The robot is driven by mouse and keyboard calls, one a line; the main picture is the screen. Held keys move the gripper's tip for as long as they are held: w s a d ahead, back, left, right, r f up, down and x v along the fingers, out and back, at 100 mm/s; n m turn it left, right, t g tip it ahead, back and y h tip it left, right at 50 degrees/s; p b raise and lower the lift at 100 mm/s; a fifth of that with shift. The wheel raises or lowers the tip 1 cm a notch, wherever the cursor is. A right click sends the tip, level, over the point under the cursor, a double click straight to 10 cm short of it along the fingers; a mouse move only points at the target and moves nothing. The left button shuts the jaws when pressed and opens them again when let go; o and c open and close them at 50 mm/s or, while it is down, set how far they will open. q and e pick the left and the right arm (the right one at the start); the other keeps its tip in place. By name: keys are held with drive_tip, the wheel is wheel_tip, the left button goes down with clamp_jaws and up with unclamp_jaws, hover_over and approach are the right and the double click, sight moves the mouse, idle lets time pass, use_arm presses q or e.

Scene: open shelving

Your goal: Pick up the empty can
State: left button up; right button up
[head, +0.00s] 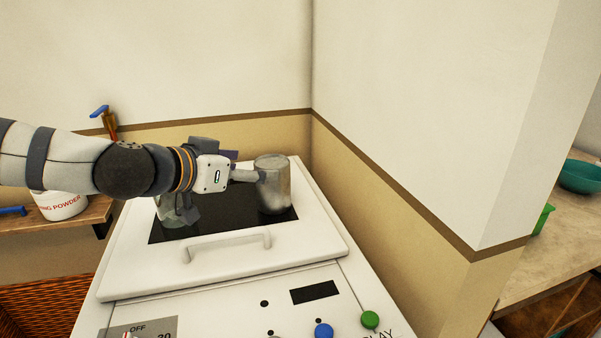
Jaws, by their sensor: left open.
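A plain grey metal can (273,185) stands upright on the white appliance's top, at the right edge of its dark panel. My left gripper (224,196) is open just left of the can. One finger points right and its tip meets the can's left side in the picture; I cannot tell if they touch. The other finger points down, in front of a clear glass-like container (171,212) that it partly hides. Nothing shows between the fingers. My right gripper is not in view.
The white appliance (320,245) has a lid handle (228,246) and front knobs. Walls close in behind and right of the can. A shelf at left holds a white tub (62,206). A counter at far right holds a teal bowl (580,176).

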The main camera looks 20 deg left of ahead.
sight(282, 165)
use_arm(q)
drive_tip(key=x, duration=0.5)
drive_tip(key=shift+w+f, duration=0.2)
drive_tip(key=shift+f, duration=0.25)
drive_tip(key=b+x, duration=0.1)
drive_tip(key=x, duration=0.1)
drive_tip(key=b+x, duration=0.1)
drive_tip(key=x, duration=0.2)
drive_tip(key=shift+w+d+r, duration=0.15)
drive_tip(key=shift+w+d, duration=0.1)
drive_tip(key=shift+r, duration=0.35)
drive_tip(key=c, duration=1.1)
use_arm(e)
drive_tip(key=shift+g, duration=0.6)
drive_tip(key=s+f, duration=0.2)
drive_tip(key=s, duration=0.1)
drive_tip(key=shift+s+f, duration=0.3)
